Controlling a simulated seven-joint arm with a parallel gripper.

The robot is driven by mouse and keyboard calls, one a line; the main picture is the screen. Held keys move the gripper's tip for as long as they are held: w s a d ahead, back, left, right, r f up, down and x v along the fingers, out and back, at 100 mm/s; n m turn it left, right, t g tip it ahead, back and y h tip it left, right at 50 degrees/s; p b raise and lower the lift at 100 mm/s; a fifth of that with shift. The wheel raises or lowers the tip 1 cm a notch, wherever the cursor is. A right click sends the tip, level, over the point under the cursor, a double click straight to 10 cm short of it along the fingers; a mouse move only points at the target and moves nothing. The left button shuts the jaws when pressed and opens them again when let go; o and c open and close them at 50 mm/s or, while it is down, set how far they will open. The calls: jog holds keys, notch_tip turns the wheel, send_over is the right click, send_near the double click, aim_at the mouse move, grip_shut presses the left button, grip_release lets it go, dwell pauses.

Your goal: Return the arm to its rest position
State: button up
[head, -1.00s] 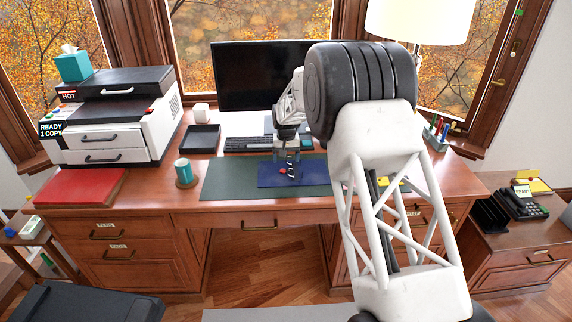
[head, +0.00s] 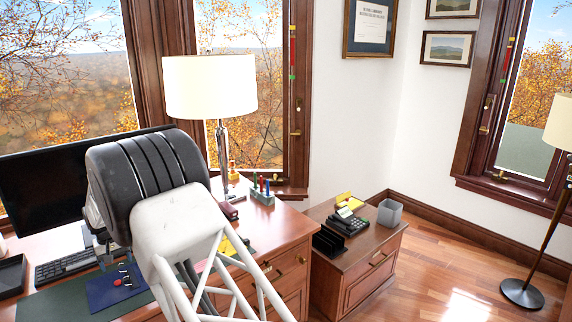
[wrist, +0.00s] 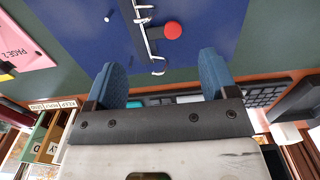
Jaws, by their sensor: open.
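My gripper (wrist: 161,74) shows in the wrist view with two blue fingers spread apart and nothing between them. Past the fingertips is a dark blue mat (wrist: 75,22) with a red disc (wrist: 172,30) and a thin metal piece (wrist: 148,40). In the head view my bulky arm stands in front of the desk and hides most of the gripper. The blue mat (head: 103,293) lies there on the green desk pad (head: 143,308), just below the visible end of the arm.
A monitor (head: 35,185) and keyboard (head: 65,267) are at the left. A lamp (head: 210,88) and pen holder (head: 262,197) stand at the desk's back right. A side cabinet (head: 335,280) carries a phone (head: 347,222). Open floor (head: 440,270) lies at right.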

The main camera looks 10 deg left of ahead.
jog(key=w+d+r+m, duration=0.1)
jog(key=d+r, duration=0.7)
jog(key=d, duration=0.4)
jog(key=w+d+r+m, duration=0.1)
jog(key=w+d+r, duration=0.1)
jog(key=d+r, duration=0.8)
jog(key=w+d+r+m, duration=0.1)
jog(key=d+r, duration=0.4)
jog(key=d, duration=1)
jog(key=s+d+r+m+t, duration=0.1)
jog(key=s+d+r, duration=0.15)
jog(key=d, duration=0.55)
jog(key=s+d+r, duration=0.2)
jog(key=s+d, duration=0.2)
jog(key=d, duration=0.3)
jog(key=s+d+r+m+t, duration=0.1)
jog(key=s+d+r, duration=0.2)
jog(key=d, duration=0.5)
jog(key=s+d+f+m, duration=0.2)
jog(key=s+d, duration=1)
jog(key=s, duration=0.3)
jog(key=s+d+f+m, duration=0.2)
jog(key=s+d, duration=1)
jog(key=s, duration=0.3)
jog(key=shift+s+t, duration=0.3)
